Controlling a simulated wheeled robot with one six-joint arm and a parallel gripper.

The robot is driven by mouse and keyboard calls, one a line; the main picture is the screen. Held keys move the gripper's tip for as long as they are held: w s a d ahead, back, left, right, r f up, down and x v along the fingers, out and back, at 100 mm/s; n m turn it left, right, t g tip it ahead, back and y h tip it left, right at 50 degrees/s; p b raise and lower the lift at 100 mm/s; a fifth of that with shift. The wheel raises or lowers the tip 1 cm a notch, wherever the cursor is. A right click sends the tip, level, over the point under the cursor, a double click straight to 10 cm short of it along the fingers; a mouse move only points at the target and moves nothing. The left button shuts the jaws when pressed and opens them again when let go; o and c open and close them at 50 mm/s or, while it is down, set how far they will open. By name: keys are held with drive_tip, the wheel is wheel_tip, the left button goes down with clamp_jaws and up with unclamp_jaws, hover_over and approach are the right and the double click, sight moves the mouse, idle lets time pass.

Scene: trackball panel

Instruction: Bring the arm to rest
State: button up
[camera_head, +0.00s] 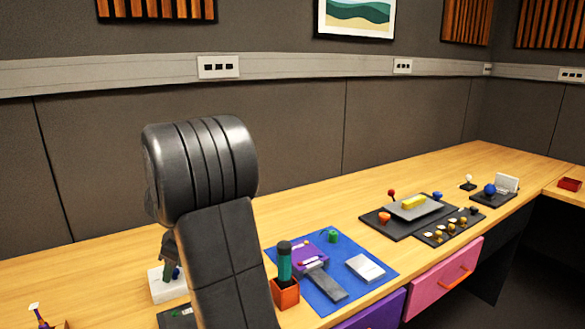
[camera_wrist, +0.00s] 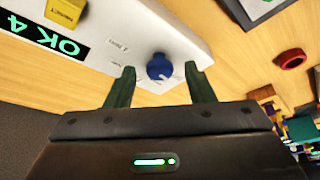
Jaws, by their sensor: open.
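My gripper (camera_wrist: 157,74) is open in the wrist view, with its two dark green fingers apart. A blue knob (camera_wrist: 158,67) on a white panel (camera_wrist: 190,18) shows between the fingertips. I cannot tell whether a finger touches it. In the head view my black arm fills the left foreground and hides much of what is behind it. Part of my gripper (camera_head: 169,250) shows left of the arm, just above the white panel (camera_head: 160,290).
The wrist view shows a green "OK 4" display (camera_wrist: 45,40) and a red ring (camera_wrist: 291,59). In the head view, a blue mat (camera_head: 335,262) holds several items. Dark panels with knobs (camera_head: 440,228) and a blue ball (camera_head: 490,189) stand farther right. Two drawers (camera_head: 440,280) line the desk front.

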drive_tip(key=p+v, duration=0.2)
drive_tip(key=v, duration=1.2)
drive_tip(key=b+x, duration=0.2)
drive_tip(key=x, duration=1.1)
drive_tip(key=shift+f, duration=0.25)
drive_tip(key=shift+a+f, duration=0.2)
drive_tip(key=shift+a, duration=0.05)
drive_tip(key=shift+d+r+m+t, duration=0.1)
drive_tip(key=shift+m+t, duration=0.2)
drive_tip(key=shift+m, duration=0.4)
drive_tip(key=shift+s+m+t+h, duration=0.15)
drive_tip(key=shift+m+t+h, duration=0.2)
drive_tip(key=shift+m, duration=0.85)
drive_tip(key=shift+s+m+t+h+b, duration=0.1)
drive_tip(key=shift+m+t+h+b, duration=0.2)
drive_tip(key=shift+m, duration=0.7)
drive_tip(key=shift+m+t+h+b, duration=0.15)
drive_tip(key=shift+m+t+b, duration=0.25)
drive_tip(key=shift+m, duration=0.6)
drive_tip(key=shift+r, duration=0.15)
drive_tip(key=p+v, duration=0.1)
drive_tip(key=v, duration=1.1)
drive_tip(key=shift+r+p, duration=0.3)
drive_tip(key=shift+p, duration=0.05)
